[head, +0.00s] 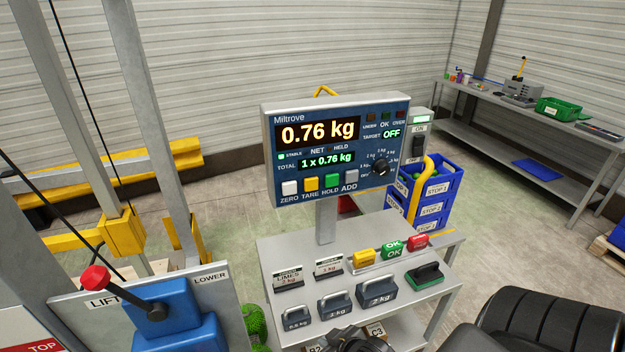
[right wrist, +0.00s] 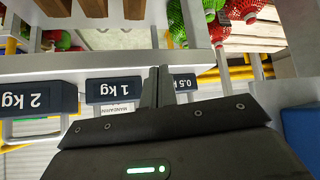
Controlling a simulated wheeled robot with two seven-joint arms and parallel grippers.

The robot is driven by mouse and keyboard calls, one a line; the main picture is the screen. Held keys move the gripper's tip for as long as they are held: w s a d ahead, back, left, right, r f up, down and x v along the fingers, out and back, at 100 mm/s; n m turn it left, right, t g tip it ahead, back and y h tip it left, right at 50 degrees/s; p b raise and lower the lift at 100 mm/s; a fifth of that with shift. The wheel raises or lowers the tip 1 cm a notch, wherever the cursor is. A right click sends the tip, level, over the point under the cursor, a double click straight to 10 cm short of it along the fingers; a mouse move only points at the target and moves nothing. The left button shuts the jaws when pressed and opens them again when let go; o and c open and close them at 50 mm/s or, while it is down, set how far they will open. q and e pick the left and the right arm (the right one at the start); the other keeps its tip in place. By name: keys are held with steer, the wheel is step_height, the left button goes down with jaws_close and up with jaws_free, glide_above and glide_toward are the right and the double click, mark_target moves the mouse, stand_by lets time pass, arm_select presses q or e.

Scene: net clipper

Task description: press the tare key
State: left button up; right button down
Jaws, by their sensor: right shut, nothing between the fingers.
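The scale's indicator panel (head: 335,148) stands on a post above a grey table. Its main display reads 0.76 kg, and the line below reads 1 x 0.76 kg. The yellow tare key (head: 311,184) sits in the bottom row, between the white zero key (head: 289,188) and the green hold key (head: 331,181). My right gripper (head: 352,336) is low at the front edge of the table, well below the keys and apart from them. In the right wrist view its fingers (right wrist: 157,86) are shut and empty, near the weights. My left gripper is not seen.
Weights marked 0.5 kg (head: 297,316), 1 kg (head: 336,306) and 2 kg (head: 378,292) stand on the table front. A green-topped block (head: 425,276) sits to their right. A lift lever with a red knob (head: 95,279) stands at left. Blue crates (head: 432,190) are behind.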

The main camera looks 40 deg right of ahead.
steer(key=w+d+r+t, duration=0.3)
steer(key=w+r+t, duration=0.1)
steer(key=w+r, duration=0.15)
steer(key=w+d+r+t, duration=0.3)
steer(key=w+r+t, duration=0.1)
steer(key=r, duration=0.3)
steer(key=d+r+n+t+y, duration=0.2)
steer(key=r+t+y, duration=0.3)
steer(key=r, duration=1)
steer(key=d+t, duration=0.1)
steer(key=t, duration=0.1)
steer(key=shift+w+r+t, duration=0.2)
steer(key=shift+r+t, duration=0.1)
steer(key=shift+t, duration=0.1)
steer(key=shift+w+d, duration=0.1)
steer(key=b, duration=0.2)
glide_toward(307, 180)
step_height(307, 180, up, 3)
steer(key=w+a, duration=0.2)
steer(key=shift+w+d, duration=0.4)
steer(key=shift+w, duration=0.3)
steer(key=shift+w+d, duration=0.15)
steer(key=shift+w, duration=0.25)
